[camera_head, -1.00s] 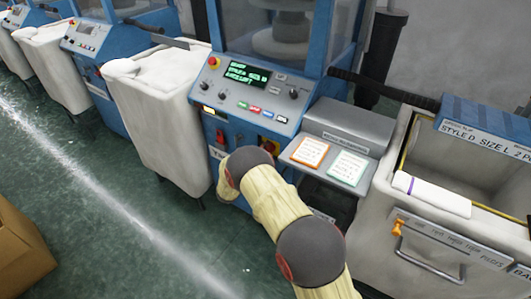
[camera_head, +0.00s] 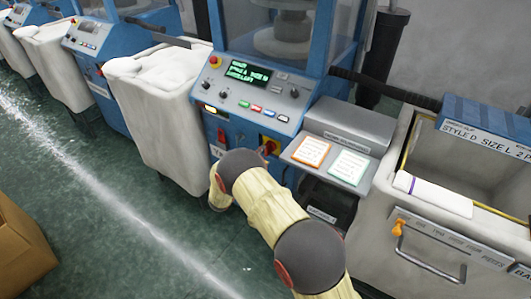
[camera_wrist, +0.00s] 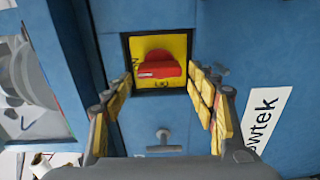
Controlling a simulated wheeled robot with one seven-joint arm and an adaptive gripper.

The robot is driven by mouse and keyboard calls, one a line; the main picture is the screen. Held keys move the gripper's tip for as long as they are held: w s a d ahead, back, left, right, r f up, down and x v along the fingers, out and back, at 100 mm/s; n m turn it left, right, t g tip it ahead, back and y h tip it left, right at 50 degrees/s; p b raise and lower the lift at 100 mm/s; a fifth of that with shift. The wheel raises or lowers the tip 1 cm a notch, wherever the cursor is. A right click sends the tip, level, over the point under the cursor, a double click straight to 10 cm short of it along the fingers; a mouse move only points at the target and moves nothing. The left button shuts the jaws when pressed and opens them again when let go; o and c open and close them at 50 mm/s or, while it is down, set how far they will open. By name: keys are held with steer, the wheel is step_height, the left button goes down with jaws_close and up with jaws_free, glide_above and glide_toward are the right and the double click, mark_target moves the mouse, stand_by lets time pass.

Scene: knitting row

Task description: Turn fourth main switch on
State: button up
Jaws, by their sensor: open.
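The main switch is a red rotary handle on a yellow plate, set in a dark square frame on the blue machine front. In the wrist view the red handle (camera_wrist: 160,66) lies about crosswise in the picture, on the yellow plate (camera_wrist: 178,44). My gripper (camera_wrist: 158,86) is open, its yellow-padded fingers to the left and right of the switch, with nothing between them. They appear apart from the handle. In the head view the switch (camera_head: 269,145) shows just above my arm, below the control panel (camera_head: 250,97). My gripper is hidden there by my arm.
A small T-shaped handle (camera_wrist: 163,140) is below the switch in the wrist view. A grey shelf with two cards (camera_head: 330,160) juts out right of the switch. A white bin (camera_head: 160,115) stands left. A box (camera_head: 20,245) is on the floor at left.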

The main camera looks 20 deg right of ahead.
steer(key=v, duration=0.7)
steer(key=shift+s+f, duration=0.1)
